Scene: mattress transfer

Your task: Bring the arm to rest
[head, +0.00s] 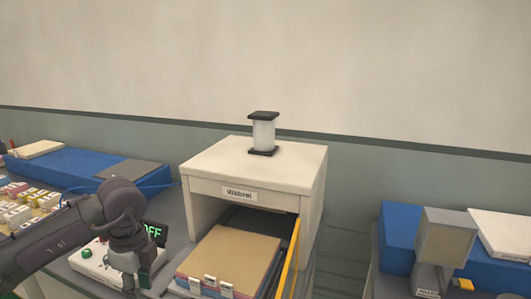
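My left arm (60,240) comes in from the left. Its wrist bends down over a white control box (93,268) with a green button and a dark display reading "OFF" (154,232). My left gripper (137,280) points down beside the display; its fingers are small and partly cut off by the lower edge, so I cannot tell whether it is open or shut, or whether it touches the box. My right gripper is not in view.
Blue boxes (398,235) and a grey device (445,242) stand right, beyond a gap.

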